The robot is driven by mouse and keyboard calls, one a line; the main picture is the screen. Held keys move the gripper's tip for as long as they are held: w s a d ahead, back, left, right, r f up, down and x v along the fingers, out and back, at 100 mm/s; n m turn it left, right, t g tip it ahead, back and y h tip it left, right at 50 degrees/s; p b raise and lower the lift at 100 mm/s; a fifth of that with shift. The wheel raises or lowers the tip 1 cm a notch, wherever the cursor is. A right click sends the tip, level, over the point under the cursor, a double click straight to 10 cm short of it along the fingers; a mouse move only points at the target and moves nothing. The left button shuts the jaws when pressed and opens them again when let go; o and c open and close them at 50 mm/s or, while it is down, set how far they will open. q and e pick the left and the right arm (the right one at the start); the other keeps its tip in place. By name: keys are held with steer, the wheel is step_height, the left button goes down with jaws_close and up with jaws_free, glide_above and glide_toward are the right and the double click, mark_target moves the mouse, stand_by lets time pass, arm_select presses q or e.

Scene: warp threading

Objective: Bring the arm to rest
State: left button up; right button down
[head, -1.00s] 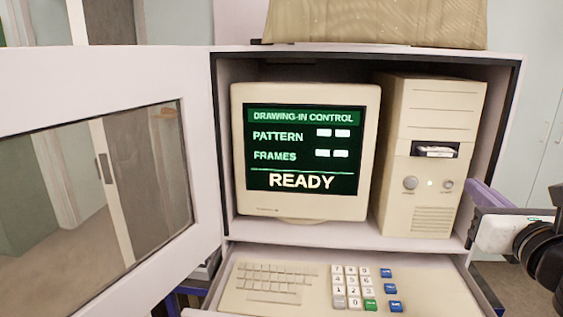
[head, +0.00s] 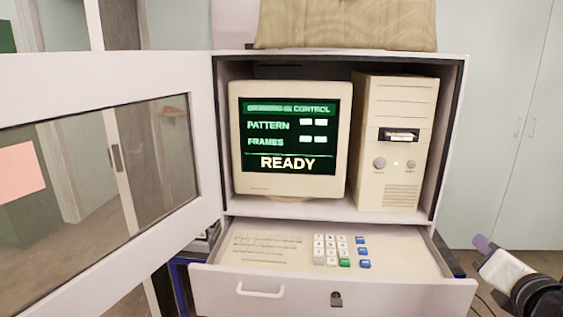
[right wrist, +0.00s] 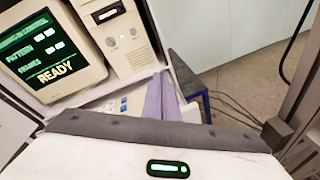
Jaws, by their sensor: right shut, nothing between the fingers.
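My right gripper (head: 483,243) is at the lower right of the head view, outside the cabinet (head: 452,140) and to the right of the open drawer (head: 400,292). It is shut and empty, and touches nothing that I can see. In the right wrist view its purple fingers (right wrist: 161,98) lie together, pointing past the drawer's right side. My left gripper is in neither view.
The cabinet holds a monitor (head: 232,120) showing READY and a computer tower (head: 395,105). The pulled-out drawer carries a keyboard (head: 265,245) and keypad. A glazed door (head: 205,150) stands open at left. Open floor (head: 530,262) lies at right.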

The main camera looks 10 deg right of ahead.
steer(key=s+a+f+m+g, duration=0.2)
steer(key=s+f+m, duration=0.2)
steer(key=f, duration=0.3)
steer(key=s+a+f+m+g+y, duration=0.1)
steer(key=s+f+m+g, duration=0.1)
steer(key=s+f+m, duration=0.4)
steer(key=s+a+f+m+g, duration=0.1)
steer(key=a+f+m+g, duration=0.15)
steer(key=f, duration=0.45)
steer(key=s+a+f+m+g+y, duration=0.2)
steer(key=s+a+f+m, duration=0.35)
steer(key=a, duration=0.25)
steer(key=s+a+f+m+g+y, duration=0.2)
steer(key=s+a+f+m+y, duration=0.15)
steer(key=s+a+m, duration=0.3)
steer(key=w+a+f+t+y, duration=0.1)
steer(key=w+a+f+t, duration=0.1)
steer(key=f, duration=0.4)
steer(key=w+a+f+t, duration=0.2)
steer(key=a+f, duration=0.3)
steer(key=f, duration=0.1)
steer(key=shift+f+t+y, duration=0.35)
steer(key=shift+f, duration=0.05)
